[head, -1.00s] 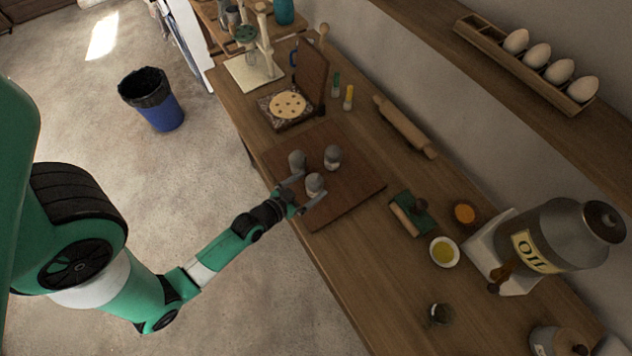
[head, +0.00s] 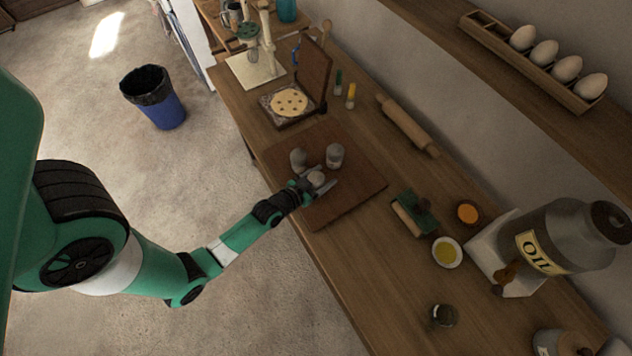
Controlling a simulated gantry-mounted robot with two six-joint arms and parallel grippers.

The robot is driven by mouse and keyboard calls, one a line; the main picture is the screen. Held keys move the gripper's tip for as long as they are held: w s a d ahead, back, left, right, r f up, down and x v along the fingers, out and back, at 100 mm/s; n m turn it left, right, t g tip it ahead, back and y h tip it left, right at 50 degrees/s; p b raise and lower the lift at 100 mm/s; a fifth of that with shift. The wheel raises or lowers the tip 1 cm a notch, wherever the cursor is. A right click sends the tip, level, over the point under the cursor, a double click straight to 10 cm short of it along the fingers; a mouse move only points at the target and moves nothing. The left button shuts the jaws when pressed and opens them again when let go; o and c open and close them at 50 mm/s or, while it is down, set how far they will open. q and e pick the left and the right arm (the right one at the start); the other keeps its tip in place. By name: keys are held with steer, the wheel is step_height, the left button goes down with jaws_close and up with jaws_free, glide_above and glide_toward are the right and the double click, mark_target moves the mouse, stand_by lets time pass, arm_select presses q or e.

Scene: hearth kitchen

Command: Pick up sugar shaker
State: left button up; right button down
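Three small grey shakers with pale fronts stand on a dark wooden board: a left one (head: 298,158), a back one (head: 335,156) and a front one (head: 316,179). I cannot read which one holds sugar. My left gripper (head: 327,175) reaches in from the left at the front shaker, with one finger on each side of it. The gripper and its fingers hide the lower part of this shaker. I cannot tell whether the fingers press on it. The other two shakers stand free just behind. My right gripper is not in view.
The board (head: 350,195) has bare room to the right of the shakers. A waffle-like press (head: 290,104) stands behind it.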

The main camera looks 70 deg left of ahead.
mark_target(321, 174)
arm_select(q)
steer(key=c, duration=0.9)
steer(key=shift+r, duration=0.15)
steer(key=shift+r, duration=0.25)
steer(key=r+p, duration=0.2)
steer(key=r, duration=0.1)
steer(key=d+r+p, duration=0.1)
steer(key=shift+s+r, duration=0.2)
steer(key=shift+s, duration=0.15)
steer(key=s+d+r, duration=0.2)
steer(key=s+d, duration=0.1)
steer(key=s+d+r+b, duration=0.1)
steer(key=s+d+r, duration=0.1)
steer(key=d+r, duration=0.1)
steer(key=s+d+r+b, duration=0.1)
steer(key=s+d+r, duration=0.2)
steer(key=shift+s+d, duration=0.2)
steer(key=shift+s, duration=0.15)
